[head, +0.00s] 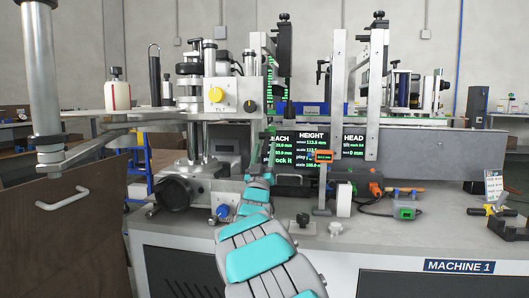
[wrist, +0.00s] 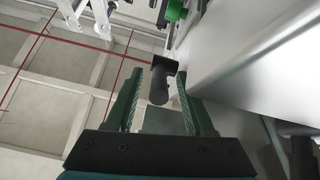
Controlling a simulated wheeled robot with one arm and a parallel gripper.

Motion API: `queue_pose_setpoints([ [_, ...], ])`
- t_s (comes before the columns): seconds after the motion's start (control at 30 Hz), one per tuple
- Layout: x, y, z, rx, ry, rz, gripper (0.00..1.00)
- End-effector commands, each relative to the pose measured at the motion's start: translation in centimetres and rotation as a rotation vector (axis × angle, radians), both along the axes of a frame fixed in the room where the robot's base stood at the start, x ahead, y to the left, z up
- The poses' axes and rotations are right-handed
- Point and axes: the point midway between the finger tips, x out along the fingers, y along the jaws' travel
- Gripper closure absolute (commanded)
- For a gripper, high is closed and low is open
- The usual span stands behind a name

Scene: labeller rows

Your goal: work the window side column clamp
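In the wrist view, my gripper (wrist: 158,74) is open, with its two green ribbed fingers apart. A black clamp handle (wrist: 158,88) with a wider crosspiece shows between the fingers, with a gap on both sides; how deep it sits between them I cannot tell. In the head view, my teal and grey arm reaches up to the labelling machine, and its end (head: 270,132) is small and partly lost among machine parts. A dark handle (head: 289,109) hangs just right of it. Upright columns (head: 337,95) with black knobs stand there. No window shows, so I cannot tell which column is the window side.
A silver machine panel (wrist: 245,50) lies close on the right in the wrist view. In the head view, a display (head: 312,148) stands behind my arm. A thick metal post (head: 42,75) and brown door (head: 75,220) are on the left. Loose tools (head: 495,208) lie on the right bench.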

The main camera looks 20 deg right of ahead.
Motion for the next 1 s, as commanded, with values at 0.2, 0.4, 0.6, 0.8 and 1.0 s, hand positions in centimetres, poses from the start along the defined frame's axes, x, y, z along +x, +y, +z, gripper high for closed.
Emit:
queue_pose_setpoints([
  [0.2,-0.1,0.0,0.0,0.0,0.0,0.0,0.47],
  [0.4,-0.9,0.7,-0.9,-0.001,0.0,-0.001,0.47],
  [0.6,-2.6,1.9,-2.8,0.001,0.004,0.0,0.47],
  [0.8,-4.2,2.9,-4.2,0.002,0.002,0.001,0.47],
  [1.0,-5.0,3.4,-4.8,-0.001,-0.001,0.0,0.47],
])
